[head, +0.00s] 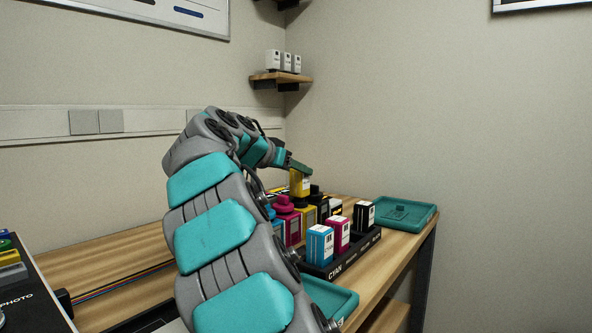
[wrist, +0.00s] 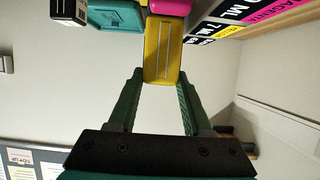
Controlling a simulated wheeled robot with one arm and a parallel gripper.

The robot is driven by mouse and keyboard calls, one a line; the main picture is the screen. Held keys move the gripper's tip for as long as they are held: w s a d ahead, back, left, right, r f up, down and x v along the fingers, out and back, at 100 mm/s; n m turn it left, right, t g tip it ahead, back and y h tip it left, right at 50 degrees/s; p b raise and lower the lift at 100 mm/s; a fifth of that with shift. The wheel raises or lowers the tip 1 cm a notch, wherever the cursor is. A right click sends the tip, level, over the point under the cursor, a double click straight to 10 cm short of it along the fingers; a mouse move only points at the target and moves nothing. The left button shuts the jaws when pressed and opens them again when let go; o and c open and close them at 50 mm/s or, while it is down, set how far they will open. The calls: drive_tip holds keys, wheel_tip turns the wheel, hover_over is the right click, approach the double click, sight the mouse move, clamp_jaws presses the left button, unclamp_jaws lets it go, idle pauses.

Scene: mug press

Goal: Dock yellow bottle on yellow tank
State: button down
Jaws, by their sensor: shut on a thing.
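In the head view, the yellow bottle (head: 299,185) is upright over the row of ink tanks, just above or at the yellow tank (head: 309,219). My arm hides part of that row, and I cannot tell whether bottle and tank touch. My gripper (head: 299,169) is shut on the upper part of the bottle. In the wrist view, the yellow bottle (wrist: 162,50) lies between the green fingertips of my gripper (wrist: 160,78).
A magenta tank (head: 288,222) with a knobbed cap stands left of the yellow one. A teal tray (head: 405,213) lies at the right table edge.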

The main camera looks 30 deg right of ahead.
drive_tip(key=shift+f+b, duration=0.4)
drive_tip(key=shift+f, duration=0.1)
drive_tip(key=c, duration=0.6)
unclamp_jaws()
drive_tip(key=shift+a, duration=0.1)
drive_tip(key=v, duration=1.1)
idle(0.5)
